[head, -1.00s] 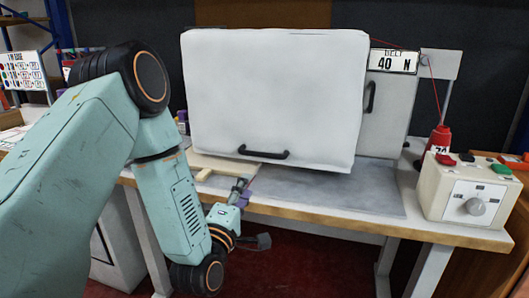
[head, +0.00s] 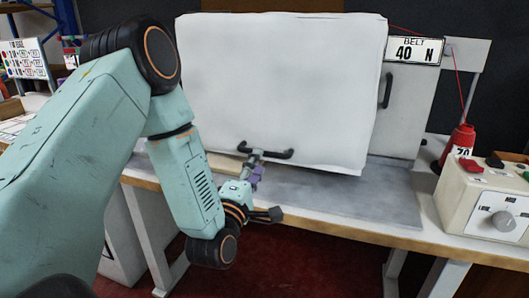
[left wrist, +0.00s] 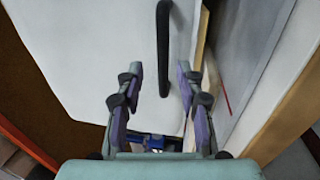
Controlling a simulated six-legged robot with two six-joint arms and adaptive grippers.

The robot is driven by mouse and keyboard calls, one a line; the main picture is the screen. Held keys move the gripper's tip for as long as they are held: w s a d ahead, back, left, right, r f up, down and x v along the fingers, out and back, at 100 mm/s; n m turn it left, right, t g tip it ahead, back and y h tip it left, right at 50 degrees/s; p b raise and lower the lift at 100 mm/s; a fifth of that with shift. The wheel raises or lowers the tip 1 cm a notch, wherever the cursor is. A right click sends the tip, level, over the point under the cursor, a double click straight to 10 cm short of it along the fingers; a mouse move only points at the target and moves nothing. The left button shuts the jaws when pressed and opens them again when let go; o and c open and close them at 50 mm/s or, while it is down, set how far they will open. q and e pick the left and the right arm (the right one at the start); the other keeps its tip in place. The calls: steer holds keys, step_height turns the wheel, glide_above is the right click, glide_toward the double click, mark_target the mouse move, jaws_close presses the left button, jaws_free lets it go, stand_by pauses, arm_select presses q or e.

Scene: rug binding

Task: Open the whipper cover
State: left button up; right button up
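The whipper cover is a big white box-like cover (head: 280,80) standing over the workbench. A black bar handle (head: 280,154) sits low on its front face, and the cover's lower edge is near the bench top. My left gripper (head: 254,160) is at the left part of this handle. In the left wrist view the gripper (left wrist: 160,72) is open, with purple-padded fingers either side of the black handle (left wrist: 163,35). I cannot tell whether the handle is fully between the fingers in depth or touched. My right gripper is not in view.
A grey-white cabinet (head: 405,110) with its own black handle stands behind to the right, under a "BELT 40 N" sign (head: 414,50). The bench front (head: 350,222) is clear.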

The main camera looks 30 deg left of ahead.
arm_select(q)
steer(key=x, duration=0.4)
steer(key=shift+w+a+f+b, duration=0.2)
steer(key=shift+f+b, duration=0.1)
steer(key=shift+b, duration=0.05)
steer(key=shift+w+r, duration=0.35)
steer(key=shift+w, duration=0.1)
steer(key=shift+w+a, duration=0.1)
steer(key=shift+w, duration=0.1)
steer(key=shift+w+f, duration=0.1)
steer(key=shift+c, duration=0.2)
steer(key=shift+c, duration=1.4)
jaws_close()
